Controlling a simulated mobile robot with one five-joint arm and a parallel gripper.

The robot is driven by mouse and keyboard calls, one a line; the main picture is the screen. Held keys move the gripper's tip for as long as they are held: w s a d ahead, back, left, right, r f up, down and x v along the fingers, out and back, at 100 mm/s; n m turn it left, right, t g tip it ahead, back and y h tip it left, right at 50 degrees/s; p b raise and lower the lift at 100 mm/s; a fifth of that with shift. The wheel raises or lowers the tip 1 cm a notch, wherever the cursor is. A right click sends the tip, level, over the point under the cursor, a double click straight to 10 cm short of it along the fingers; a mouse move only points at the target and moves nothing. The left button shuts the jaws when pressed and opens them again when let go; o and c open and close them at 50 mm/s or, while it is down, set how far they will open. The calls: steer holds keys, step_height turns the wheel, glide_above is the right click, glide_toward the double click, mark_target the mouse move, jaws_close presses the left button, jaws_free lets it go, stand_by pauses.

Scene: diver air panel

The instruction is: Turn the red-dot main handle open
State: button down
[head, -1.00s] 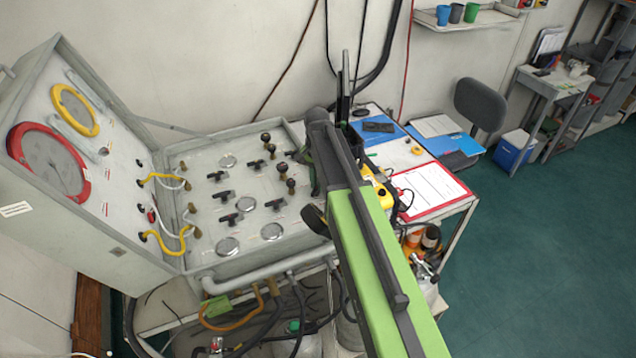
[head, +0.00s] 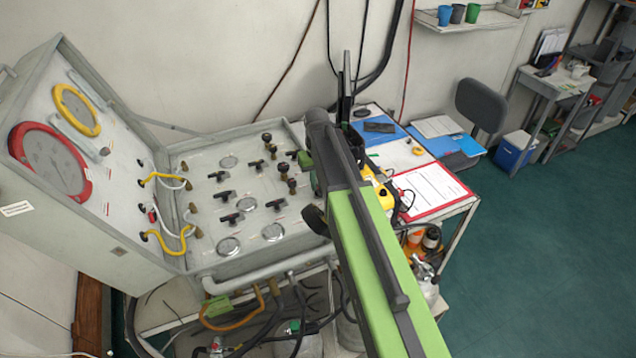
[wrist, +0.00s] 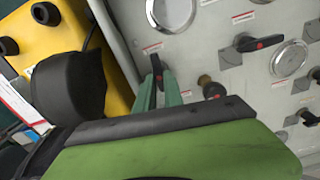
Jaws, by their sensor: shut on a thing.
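The panel's lower face (head: 200,165) carries several black T-handles, and some show a red dot in the wrist view. One black handle (wrist: 157,66) with a small red mark is between the green fingers of my gripper (wrist: 160,88) in the wrist view. The gripper is shut on it. The handle's lower part is hidden by the fingers. Another black handle (wrist: 262,43) with a red dot lies to the right, apart from the gripper. In the head view my arm hides most of the gripper and the held handle at the panel's right edge.
A brass-coloured knob (wrist: 212,88) stands just right of the fingers. Round gauges (wrist: 289,58) sit nearby. A yellow case (wrist: 70,35) is close on the left. A red-framed sheet (head: 432,190) lies on the table right of my arm. Hoses hang below the panel.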

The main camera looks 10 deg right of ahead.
steer(key=shift+n, duration=0.4)
steer(key=c, duration=1.5)
jaws_free()
steer(key=shift+o, duration=0.2)
step_height(320, 180, up, 18)
steer(key=p, duration=1.7)
steer(key=shift+f, duration=0.25)
steer(key=shift+f, duration=0.1)
